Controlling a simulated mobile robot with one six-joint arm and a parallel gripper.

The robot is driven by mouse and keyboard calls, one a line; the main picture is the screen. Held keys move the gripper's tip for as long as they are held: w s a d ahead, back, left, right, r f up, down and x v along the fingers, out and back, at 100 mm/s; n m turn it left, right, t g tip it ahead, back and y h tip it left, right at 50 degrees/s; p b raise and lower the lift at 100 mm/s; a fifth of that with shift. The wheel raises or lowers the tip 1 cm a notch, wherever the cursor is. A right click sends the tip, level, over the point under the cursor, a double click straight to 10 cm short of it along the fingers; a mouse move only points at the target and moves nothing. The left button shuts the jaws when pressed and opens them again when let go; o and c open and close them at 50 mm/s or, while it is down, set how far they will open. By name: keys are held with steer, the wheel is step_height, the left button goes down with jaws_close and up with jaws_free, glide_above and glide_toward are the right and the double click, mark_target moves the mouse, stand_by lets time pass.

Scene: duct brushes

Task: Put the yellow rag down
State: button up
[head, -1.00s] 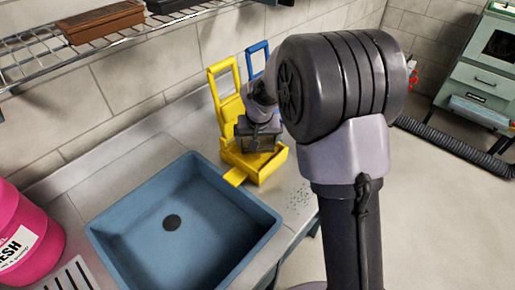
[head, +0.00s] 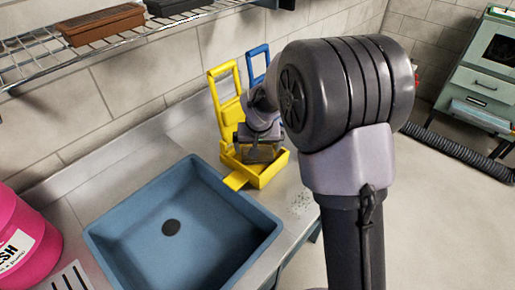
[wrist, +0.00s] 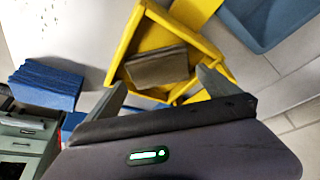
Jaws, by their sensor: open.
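A yellow tray with a tall handle (head: 277,170) stands on the counter at the right of the blue sink; it also shows in the wrist view (wrist: 127,52). A folded grey-brown, cloth-like block (wrist: 158,67) lies in it, and I cannot tell whether this is the yellow rag. A flat yellow tab (head: 237,179) sticks out of the tray toward the sink. My gripper (wrist: 161,79) is open over the tray, its fingers apart at either side of the block. In the head view my gripper (head: 260,138) partly hides the tray's inside.
The blue sink (head: 130,230) is left of the tray. A blue handle (head: 258,62) stands behind it by the wall. A pink tub (head: 25,240) is at far left. A wire shelf (head: 130,35) hangs above. A green cabinet (head: 484,85) and dark hose (head: 455,150) are at right.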

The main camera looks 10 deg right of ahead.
steer(key=s+r+m+p, duration=0.1)
steer(key=s+r+p, duration=0.1)
steer(key=s+r, duration=1.2)
steer(key=s+a+r+y, duration=0.1)
steer(key=s+r, duration=0.1)
steer(key=s, duration=0.7)
steer(key=s+a+r+m+t+y+b, duration=0.1)
steer(key=s+a+r, duration=0.1)
steer(key=s, duration=0.7)
steer(key=shift+a+m+y, duration=0.15)
steer(key=shift+m+y, duration=0.15)
